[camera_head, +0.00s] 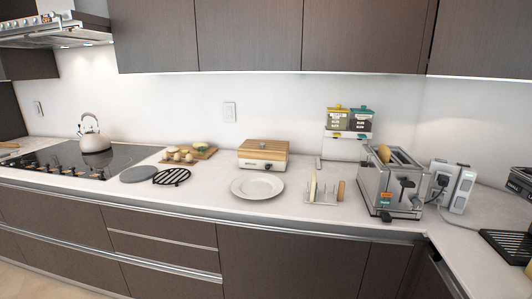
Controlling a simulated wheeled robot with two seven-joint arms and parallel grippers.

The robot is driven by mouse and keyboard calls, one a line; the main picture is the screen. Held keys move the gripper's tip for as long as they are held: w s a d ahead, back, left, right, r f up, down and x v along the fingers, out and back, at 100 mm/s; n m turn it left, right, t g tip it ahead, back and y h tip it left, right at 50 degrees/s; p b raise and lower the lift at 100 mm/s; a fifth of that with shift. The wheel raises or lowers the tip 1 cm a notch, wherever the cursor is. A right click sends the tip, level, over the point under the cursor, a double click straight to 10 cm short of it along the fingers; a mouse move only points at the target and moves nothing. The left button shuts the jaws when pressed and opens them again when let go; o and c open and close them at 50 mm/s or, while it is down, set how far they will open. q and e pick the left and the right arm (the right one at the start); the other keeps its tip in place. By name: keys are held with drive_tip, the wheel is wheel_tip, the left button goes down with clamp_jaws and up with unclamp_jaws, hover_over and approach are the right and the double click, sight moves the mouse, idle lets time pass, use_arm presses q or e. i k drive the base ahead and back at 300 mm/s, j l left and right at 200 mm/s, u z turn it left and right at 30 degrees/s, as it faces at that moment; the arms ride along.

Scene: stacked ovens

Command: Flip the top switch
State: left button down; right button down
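Neither of my grippers is in view. No stacked ovens show, and I cannot tell which switch is the top one. A white wall switch or outlet plate (230,112) is on the backsplash above the middle of the counter. A smaller plate (38,108) is on the wall at the far left. A white upright block (463,191) stands on the counter at right, beside a white unit with a black plug (441,181). Any small switches on them are too small to make out.
The counter (215,217) holds a toaster (398,192) with bread, a small rack (324,193), a plate (257,186), a bread box (263,153) and a kettle (93,136) on the cooktop (65,160). A range hood is at upper left.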

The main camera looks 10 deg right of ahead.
sight(467, 185)
drive_tip(key=z, duration=1.6)
